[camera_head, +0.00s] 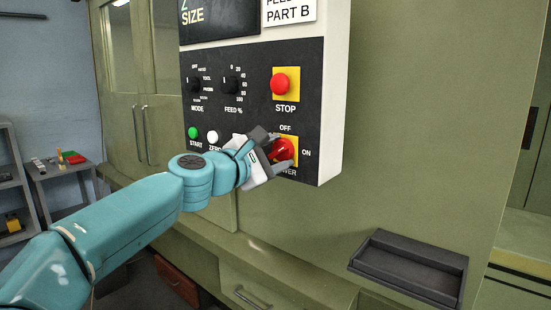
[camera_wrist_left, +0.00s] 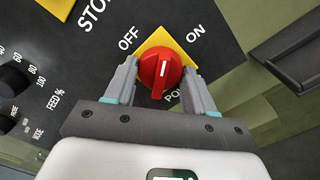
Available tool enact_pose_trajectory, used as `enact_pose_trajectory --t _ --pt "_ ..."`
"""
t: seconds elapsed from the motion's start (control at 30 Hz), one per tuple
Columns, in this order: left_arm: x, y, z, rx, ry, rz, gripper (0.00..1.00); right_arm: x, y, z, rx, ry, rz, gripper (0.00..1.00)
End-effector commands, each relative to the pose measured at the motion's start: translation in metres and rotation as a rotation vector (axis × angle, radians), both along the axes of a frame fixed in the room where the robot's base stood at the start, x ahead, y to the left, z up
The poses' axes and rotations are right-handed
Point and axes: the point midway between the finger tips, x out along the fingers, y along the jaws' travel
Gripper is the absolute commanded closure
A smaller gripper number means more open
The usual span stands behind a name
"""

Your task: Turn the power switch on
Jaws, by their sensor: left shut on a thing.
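The power switch is a red rotary knob (camera_head: 284,150) on a yellow plate (camera_wrist_left: 166,38), low on the right of the control panel. OFF is printed above it and ON to its right in the head view. My left gripper (camera_head: 277,153) is shut on the knob, with one finger on each side, as the left wrist view shows. The white line on the knob (camera_wrist_left: 163,70) points up in that view, between the OFF and ON labels. The fingers partly hide the POWER label. My right gripper is not in view.
The red STOP button (camera_head: 281,84) sits above the switch. The green START button (camera_head: 194,133) and white ZERO button (camera_head: 213,137) are to the left, under two black dials. A dark tray (camera_head: 410,268) juts out at lower right. A shelf (camera_head: 62,172) stands far left.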

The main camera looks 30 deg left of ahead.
Motion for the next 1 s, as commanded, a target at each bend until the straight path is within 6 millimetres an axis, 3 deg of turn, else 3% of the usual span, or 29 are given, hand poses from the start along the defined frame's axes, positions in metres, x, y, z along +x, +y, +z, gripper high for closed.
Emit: enact_pose_trajectory --t 0.5,1.0 --pt "0.000 0.000 -0.002 0.443 -0.034 -0.002 0.76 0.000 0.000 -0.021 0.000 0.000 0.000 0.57" --pt "0.000 0.000 -0.001 0.629 -0.048 -0.002 0.76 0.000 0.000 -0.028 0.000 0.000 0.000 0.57"
